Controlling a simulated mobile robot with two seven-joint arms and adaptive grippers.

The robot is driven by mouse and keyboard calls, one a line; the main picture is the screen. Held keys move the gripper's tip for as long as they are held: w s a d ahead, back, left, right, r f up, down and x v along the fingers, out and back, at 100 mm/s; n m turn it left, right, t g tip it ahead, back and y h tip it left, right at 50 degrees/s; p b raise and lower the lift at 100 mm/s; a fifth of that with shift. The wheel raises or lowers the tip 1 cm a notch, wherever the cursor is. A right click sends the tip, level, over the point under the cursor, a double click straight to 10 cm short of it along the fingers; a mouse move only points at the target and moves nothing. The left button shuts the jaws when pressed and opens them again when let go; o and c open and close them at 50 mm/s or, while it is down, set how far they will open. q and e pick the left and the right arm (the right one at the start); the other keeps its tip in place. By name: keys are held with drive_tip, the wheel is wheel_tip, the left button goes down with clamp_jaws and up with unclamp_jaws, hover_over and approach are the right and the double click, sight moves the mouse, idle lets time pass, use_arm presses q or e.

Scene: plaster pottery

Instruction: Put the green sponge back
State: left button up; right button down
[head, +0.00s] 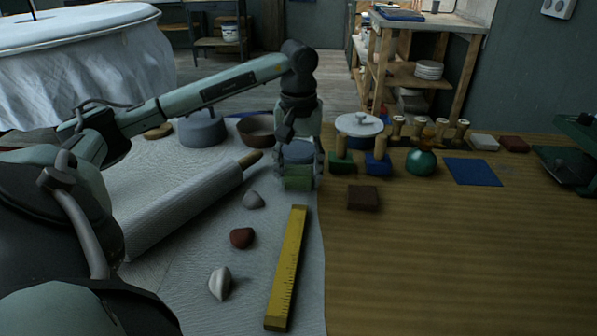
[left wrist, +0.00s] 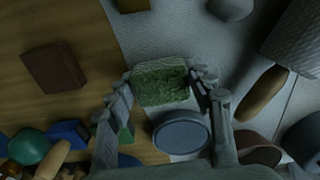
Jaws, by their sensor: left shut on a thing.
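The green sponge (head: 298,178) is a small mottled green block. My left gripper (head: 300,182) points down and is shut on it, near the border between the pale cloth and the bare wood. In the left wrist view the sponge (left wrist: 160,83) sits between the two fingertips (left wrist: 162,88). I cannot tell whether its underside touches the table. A round blue-grey dish (left wrist: 180,136) lies just behind the sponge, partly hidden by the gripper in the head view. My right gripper is not in view.
Green (head: 342,162) and blue (head: 377,163) blocks with wooden handles stand just right of the gripper, near a brown block (head: 363,198). A yellow ruler (head: 287,268), stones (head: 241,238) and a rolling pin (head: 190,204) lie around. The wood at front right is clear.

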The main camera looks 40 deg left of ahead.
sight(299, 171)
use_arm(q)
drive_tip(key=shift+f, duration=0.1)
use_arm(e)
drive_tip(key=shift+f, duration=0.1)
use_arm(q)
drive_tip(key=o, duration=1)
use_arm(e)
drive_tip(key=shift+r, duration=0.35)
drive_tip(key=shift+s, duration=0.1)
use_arm(q)
drive_tip(key=shift+r, duration=0.5)
wheel_tip(299, 171, up, 7)
wheel_tip(299, 171, up, 4)
drive_tip(key=shift+r+p, duration=0.1)
drive_tip(key=shift+p, duration=1)
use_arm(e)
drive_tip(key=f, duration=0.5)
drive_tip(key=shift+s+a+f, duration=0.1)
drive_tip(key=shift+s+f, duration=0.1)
